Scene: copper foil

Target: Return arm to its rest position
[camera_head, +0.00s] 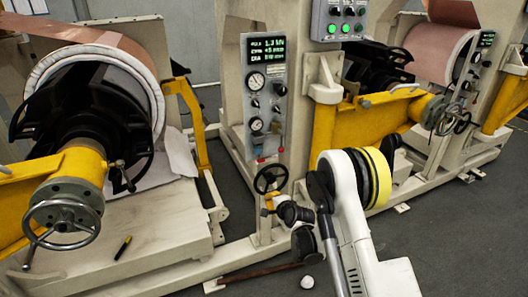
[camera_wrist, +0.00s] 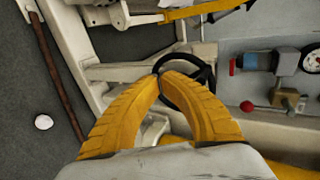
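My gripper (camera_head: 268,203) is at the end of my white arm, just below a black handwheel (camera_head: 270,178) on the machine's front in the head view. In the wrist view, the two curved yellow fingers of my gripper (camera_wrist: 159,74) meet at their tips, with nothing seen between them. The black handwheel (camera_wrist: 201,74) shows directly behind the fingertips, partly hidden by the right finger. I cannot tell whether the fingers touch its rim. My arm reaches forward from the lower right of the head view.
A gauge panel (camera_head: 265,90) stands above the handwheel. A large crank wheel (camera_head: 62,222) and foil roll (camera_head: 110,65) are at left. A marker (camera_head: 123,247) lies on the machine base. A brown rod (camera_head: 260,272) and white ball (camera_head: 307,282) lie on the floor. Open floor is at right.

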